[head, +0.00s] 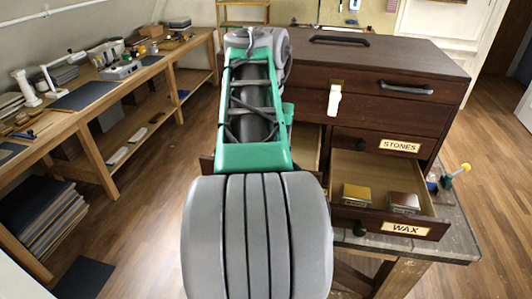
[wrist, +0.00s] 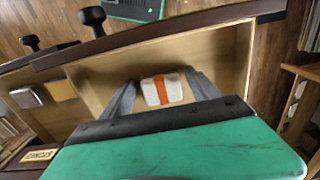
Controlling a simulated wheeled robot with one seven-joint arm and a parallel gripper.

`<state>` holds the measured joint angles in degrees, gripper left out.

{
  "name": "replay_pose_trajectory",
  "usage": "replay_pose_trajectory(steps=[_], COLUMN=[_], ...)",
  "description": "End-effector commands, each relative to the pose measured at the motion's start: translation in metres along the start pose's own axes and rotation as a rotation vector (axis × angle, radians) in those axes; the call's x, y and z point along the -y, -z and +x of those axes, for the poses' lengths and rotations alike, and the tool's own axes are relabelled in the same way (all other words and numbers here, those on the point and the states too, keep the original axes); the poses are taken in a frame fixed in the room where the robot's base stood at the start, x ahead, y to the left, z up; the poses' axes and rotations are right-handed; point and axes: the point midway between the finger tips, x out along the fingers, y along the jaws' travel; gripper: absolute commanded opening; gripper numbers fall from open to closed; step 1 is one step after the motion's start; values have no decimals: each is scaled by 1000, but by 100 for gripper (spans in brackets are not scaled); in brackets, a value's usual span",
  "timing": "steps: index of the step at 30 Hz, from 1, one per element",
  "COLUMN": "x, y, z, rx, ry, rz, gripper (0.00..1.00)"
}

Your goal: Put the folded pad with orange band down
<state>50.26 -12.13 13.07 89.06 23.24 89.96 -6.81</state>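The folded pad with orange band (wrist: 150,92) is white with an orange stripe across its middle. In the wrist view it is inside an open, pale-wood drawer (wrist: 225,50). My gripper (wrist: 163,80) reaches into this drawer with one finger on each side of the pad. A narrow gap seems to show between the pad and each finger, so the gripper looks open around it. The pad seems to rest on the drawer floor, though its underside is hidden. In the head view my arm hides the pad, my gripper and most of this drawer.
The dark wooden chest (head: 390,60) stands on a bench. Its open WAX drawer (head: 432,222) holds two small tins (head: 356,194), (head: 403,202). The STONES drawer (head: 372,139) above is shut. A screwdriver-like tool (head: 456,174) is at the right. A long workbench (head: 130,78) runs along the left.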

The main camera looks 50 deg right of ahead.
Motion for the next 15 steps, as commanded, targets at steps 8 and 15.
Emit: replay_pose_trajectory(steps=[8, 15], x=[0, 0], y=[0, 0], z=[0, -36], rx=[0, 0], ry=[0, 0], rz=[0, 0], gripper=[75, 75])
